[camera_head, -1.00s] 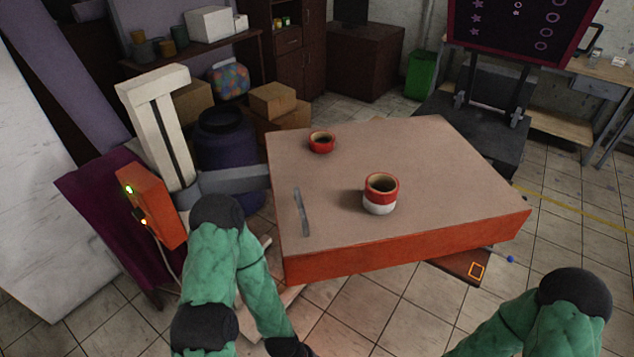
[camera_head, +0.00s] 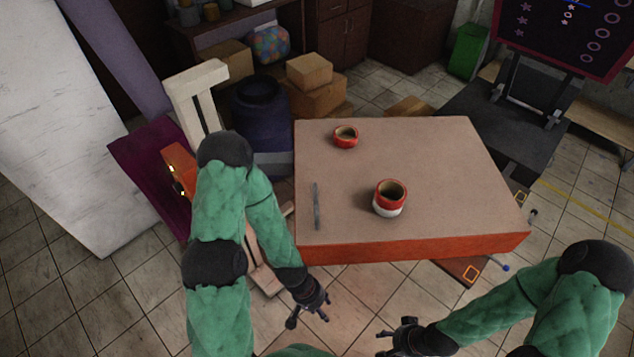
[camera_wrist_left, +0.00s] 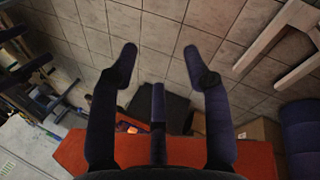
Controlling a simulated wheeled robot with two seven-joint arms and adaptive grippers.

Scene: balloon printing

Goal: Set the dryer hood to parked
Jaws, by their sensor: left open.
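No part is clearly marked as the dryer hood. A cream slotted post with a crossbar (camera_head: 198,100) stands left of the table in the head view, beside an orange box with small lights (camera_head: 177,165). The post's lower part is hidden behind my left arm. My left gripper (camera_head: 309,318) is in front of the table's near left edge, pointing down. Its two fingers (camera_wrist_left: 160,55) are spread and empty in the left wrist view, above the tiled floor. My right gripper (camera_head: 382,344) is low at the bottom of the head view; its finger opening is unclear.
The orange-sided table (camera_head: 440,150) carries a red cup (camera_head: 345,137), a red-and-white cup (camera_head: 389,205) and a thin grey strip (camera_head: 316,207). A dark blue barrel (camera_head: 262,110) and cardboard boxes (camera_head: 315,98) stand behind its left side. Tiled floor is clear in front.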

